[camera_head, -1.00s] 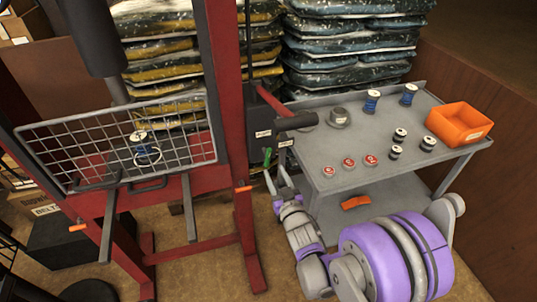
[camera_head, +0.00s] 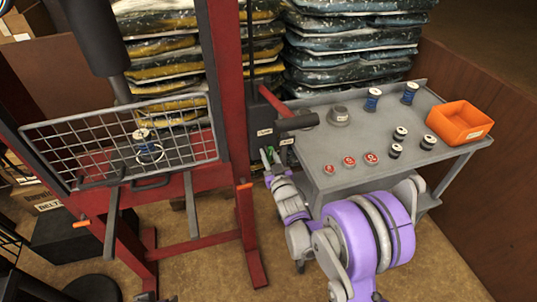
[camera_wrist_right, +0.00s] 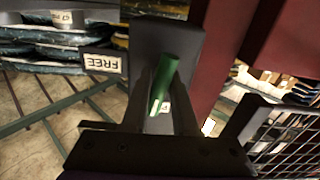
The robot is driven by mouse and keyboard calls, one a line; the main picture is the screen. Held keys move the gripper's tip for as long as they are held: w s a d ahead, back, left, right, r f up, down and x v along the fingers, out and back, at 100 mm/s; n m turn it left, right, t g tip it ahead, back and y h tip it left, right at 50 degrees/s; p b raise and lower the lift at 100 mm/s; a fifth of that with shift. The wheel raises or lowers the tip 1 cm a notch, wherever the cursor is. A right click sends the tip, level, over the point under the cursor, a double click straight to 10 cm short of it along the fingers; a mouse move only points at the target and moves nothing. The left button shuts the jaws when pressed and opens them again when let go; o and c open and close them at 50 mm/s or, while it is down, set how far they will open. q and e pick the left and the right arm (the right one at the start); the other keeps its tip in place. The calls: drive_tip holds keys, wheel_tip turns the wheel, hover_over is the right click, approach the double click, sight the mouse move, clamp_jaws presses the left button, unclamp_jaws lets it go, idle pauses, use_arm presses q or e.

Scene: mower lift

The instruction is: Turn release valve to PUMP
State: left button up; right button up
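The release valve's green lever (camera_head: 269,151) sticks out of a dark box (camera_head: 262,115) on the red press's right post. It also shows in the right wrist view (camera_wrist_right: 168,82). My right gripper (camera_head: 268,158) is at the lever. In the wrist view its two dark fingers (camera_wrist_right: 163,95) stand on either side of the green lever, apparently open; contact is unclear. A label reading FREE (camera_wrist_right: 102,63) appears upside down to the left there. A small white label (camera_wrist_right: 165,106) is partly hidden by the lever. My left gripper is out of view.
A grey cart (camera_head: 330,183) with spools, red-topped discs and an orange bin (camera_head: 459,122) stands right of the press. A wire guard (camera_head: 45,150) fronts the press. Stacked bags (camera_head: 350,45) stand behind. A dark cylindrical handle (camera_head: 297,122) juts out just above the lever.

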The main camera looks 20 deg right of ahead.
clamp_jaws()
drive_tip(key=shift+f+n+b, duration=0.2)
drive_tip(key=shift+n+b, duration=0.3)
drive_tip(key=shift+r+n, duration=0.1)
drive_tip(key=shift+n, duration=0.3)
drive_tip(key=shift+o, duration=2.1)
unclamp_jaws()
